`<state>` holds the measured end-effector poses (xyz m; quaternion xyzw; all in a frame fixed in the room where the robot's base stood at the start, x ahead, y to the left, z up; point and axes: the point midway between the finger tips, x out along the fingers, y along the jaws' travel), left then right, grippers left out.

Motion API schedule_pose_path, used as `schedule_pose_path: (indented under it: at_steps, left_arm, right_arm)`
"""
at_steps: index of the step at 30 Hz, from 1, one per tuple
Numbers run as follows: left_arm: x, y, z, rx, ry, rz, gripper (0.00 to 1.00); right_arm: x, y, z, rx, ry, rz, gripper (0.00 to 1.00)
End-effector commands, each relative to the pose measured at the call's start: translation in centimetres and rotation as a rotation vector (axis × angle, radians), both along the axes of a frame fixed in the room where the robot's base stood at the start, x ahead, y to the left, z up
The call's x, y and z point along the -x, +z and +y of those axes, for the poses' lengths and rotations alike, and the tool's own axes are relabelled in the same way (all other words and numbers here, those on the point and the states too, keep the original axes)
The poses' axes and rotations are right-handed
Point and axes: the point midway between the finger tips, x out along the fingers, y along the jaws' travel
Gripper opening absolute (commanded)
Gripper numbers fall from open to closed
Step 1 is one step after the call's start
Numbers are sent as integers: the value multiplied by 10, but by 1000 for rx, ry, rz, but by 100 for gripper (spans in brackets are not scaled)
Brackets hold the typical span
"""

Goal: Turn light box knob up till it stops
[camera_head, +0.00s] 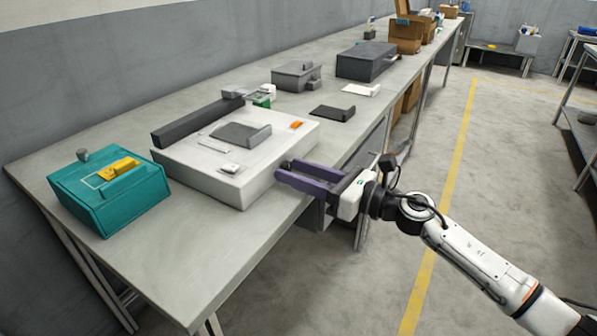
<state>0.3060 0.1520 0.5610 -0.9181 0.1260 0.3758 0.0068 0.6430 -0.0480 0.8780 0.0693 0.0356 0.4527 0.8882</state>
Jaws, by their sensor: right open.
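A white box (188,174), which looks like the light box, lies flat on the long grey table. A dark grey plate (241,135) lies on its top, with an orange piece (296,125) at the right. A small pale raised part (230,168) near its front corner may be the knob; its setting cannot be read. My right gripper (284,170) comes in from the right with its purple fingers apart and empty. It is by the box's right front side, apart from the small raised part. My left gripper is not in view.
A teal box (125,204) with a yellow piece and a grey knob-like part stands at the left. A dark bar (198,122) runs along the white box's back. Grey boxes (365,62) and cardboard boxes (405,38) stand farther back. The table's near left front (190,250) is clear.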

Motion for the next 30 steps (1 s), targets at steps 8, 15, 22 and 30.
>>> schedule_pose_path:
  at_steps: [8, 15, 22, 30]
  left_arm:
    - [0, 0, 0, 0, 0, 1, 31]
    - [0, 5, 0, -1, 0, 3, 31]
    - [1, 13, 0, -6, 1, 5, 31]
    - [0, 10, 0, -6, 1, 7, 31]
  right_arm:
    - [0, 0, 0, 0, 0, 0, 17]
    - [0, 3, 0, -28, 0, 39, 0]
    - [1, 2, 0, -145, 0, 199, 0]
    - [0, 0, -1, -148, 0, 202, 23]
